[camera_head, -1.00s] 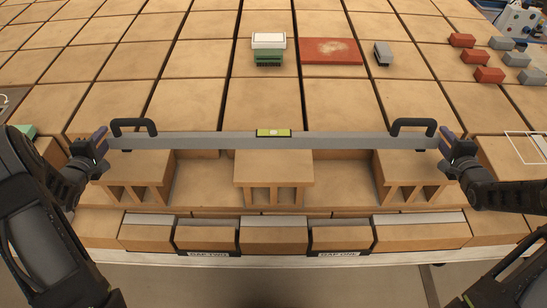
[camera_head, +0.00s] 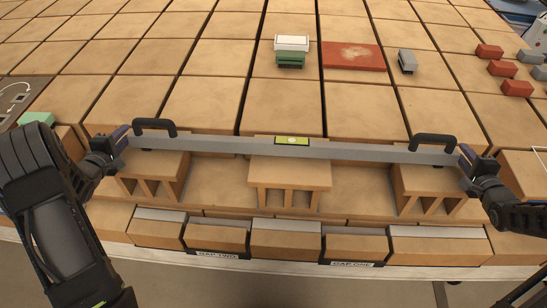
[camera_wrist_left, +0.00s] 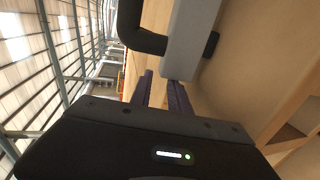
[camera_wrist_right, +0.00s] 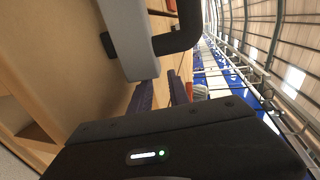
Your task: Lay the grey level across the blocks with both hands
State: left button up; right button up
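The grey level (camera_head: 355,150), a long bar with two black handles and a green-yellow vial (camera_head: 292,141), lies along the back of three hollow blocks: left (camera_head: 150,168), middle (camera_head: 290,175) and right (camera_head: 425,183). It appears to rest on their tops. My left gripper (camera_head: 122,138) is at the bar's left end; its two fingers (camera_wrist_left: 163,90) stand apart, with the bar end (camera_wrist_left: 185,50) just past their tips. My right gripper (camera_head: 467,160) is at the right end; its fingers (camera_wrist_right: 160,92) also stand apart near the bar end (camera_wrist_right: 138,50).
Behind the level lie a white-topped green item (camera_head: 291,50), a red slab (camera_head: 352,57) and a small grey item (camera_head: 407,61). Several red and grey small bricks sit at the far right. Labelled gaps (camera_head: 218,238) run along the front edge. The tiled surface behind the level is mostly clear.

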pick_arm(q)
jog(key=shift+s+a, duration=0.1)
jog(key=shift+a, duration=0.35)
pick_arm(e)
jog(key=shift+s+d, duration=0.15)
jog(key=shift+d, duration=0.3)
pick_arm(q)
jog(key=shift+o, duration=0.5)
pick_arm(e)
jog(key=shift+o, duration=0.5)
pick_arm(q)
jog(key=o, duration=0.4)
jog(key=shift+a, duration=0.1)
pick_arm(e)
jog(key=o, duration=0.4)
jog(key=shift+d, duration=0.15)
pick_arm(q)
jog(key=shift+s+r, duration=0.1)
jog(key=v, duration=1.2)
pick_arm(e)
jog(key=shift+s, duration=0.1)
jog(key=v, duration=1.2)
